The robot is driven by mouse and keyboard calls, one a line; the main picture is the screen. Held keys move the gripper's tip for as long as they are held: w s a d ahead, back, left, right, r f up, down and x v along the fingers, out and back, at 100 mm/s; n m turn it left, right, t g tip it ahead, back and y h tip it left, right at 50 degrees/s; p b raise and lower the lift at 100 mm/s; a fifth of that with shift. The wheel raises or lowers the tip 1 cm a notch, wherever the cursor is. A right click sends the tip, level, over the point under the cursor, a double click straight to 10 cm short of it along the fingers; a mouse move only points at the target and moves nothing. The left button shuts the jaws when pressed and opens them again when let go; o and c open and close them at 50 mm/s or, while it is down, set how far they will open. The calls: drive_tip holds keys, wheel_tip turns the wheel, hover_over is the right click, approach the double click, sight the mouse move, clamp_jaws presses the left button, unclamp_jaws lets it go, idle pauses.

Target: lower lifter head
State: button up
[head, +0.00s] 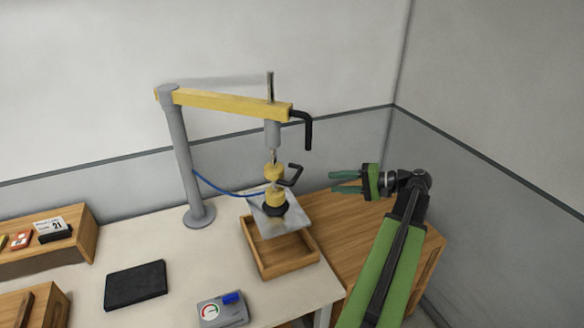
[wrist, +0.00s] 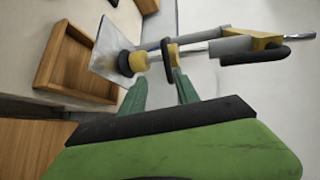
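The lifter has a grey post (head: 183,155) and a yellow boom (head: 225,102). Its head (head: 274,172) hangs from the boom's end, with yellow collars and a black cup (head: 275,208) at the bottom. The cup meets a grey plate (head: 270,228) above a wooden tray (head: 284,262). A black crank (head: 307,130) is at the boom's end; a smaller black handle (head: 293,175) sits on the head. My gripper (head: 345,182) is open and empty, right of the head. In the wrist view its fingers (wrist: 160,92) are apart, just short of the head's collars (wrist: 155,58).
A blue hose (head: 225,186) runs from the post to the head. A black pad (head: 136,285) and a gauge box (head: 222,310) lie on the white table (head: 180,260). A wooden cabinet (head: 345,235) is below my arm; grey walls close the corner.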

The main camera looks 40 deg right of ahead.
sight(297, 174)
drive_tip(key=shift+t+h, duration=0.3)
drive_tip(key=shift+t, duration=0.2)
drive_tip(key=b+x, duration=0.1)
drive_tip(key=x, duration=0.4)
drive_tip(key=b+x, duration=0.1)
drive_tip(key=x, duration=0.4)
drive_tip(key=d+r+b+x, duration=0.1)
drive_tip(key=x, duration=0.3)
drive_tip(key=shift+w+a+f+b, duration=0.2)
drive_tip(key=shift+w+b, duration=0.1)
drive_tip(key=shift+w, duration=0.35)
clamp_jaws()
